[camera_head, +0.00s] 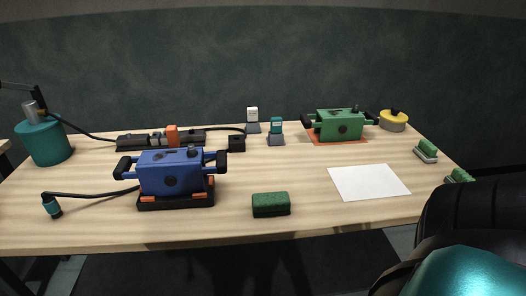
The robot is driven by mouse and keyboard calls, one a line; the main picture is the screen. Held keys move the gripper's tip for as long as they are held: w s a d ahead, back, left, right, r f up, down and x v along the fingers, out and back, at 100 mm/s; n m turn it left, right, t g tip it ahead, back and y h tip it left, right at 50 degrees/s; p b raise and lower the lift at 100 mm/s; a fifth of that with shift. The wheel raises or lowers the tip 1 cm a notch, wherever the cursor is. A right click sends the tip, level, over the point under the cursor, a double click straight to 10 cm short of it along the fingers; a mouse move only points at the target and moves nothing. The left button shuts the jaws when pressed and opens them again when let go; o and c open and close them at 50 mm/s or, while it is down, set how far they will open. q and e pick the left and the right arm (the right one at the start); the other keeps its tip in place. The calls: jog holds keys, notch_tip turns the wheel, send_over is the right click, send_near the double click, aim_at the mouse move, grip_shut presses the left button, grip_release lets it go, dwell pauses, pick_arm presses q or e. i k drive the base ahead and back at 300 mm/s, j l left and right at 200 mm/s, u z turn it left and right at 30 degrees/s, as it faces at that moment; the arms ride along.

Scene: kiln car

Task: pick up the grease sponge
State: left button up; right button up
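A dark green block that looks like the grease sponge (271,204) lies on the wooden table (110,224) near its front edge, a little right of the middle. It lies flat, and nothing touches it. Neither of my grippers shows in the head view. A black and teal arm part, apparently mine, fills the lower right corner, but no fingers are visible on it.
A blue two-handled device (172,172) sits on a dark base left of the sponge. A white sheet (368,182) lies to its right. A green two-handled device (340,124) stands behind, and a teal canister (43,142) stands far left. The tabletop around the sponge is clear.

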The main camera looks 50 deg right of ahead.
aim_at(267, 204)
jog(key=z, duration=1.5)
jog(key=j+z, duration=0.5)
jog(key=z, duration=0.2)
jog(key=j+z, duration=0.25)
jog(key=z, duration=0.15)
jog(key=k, duration=0.05)
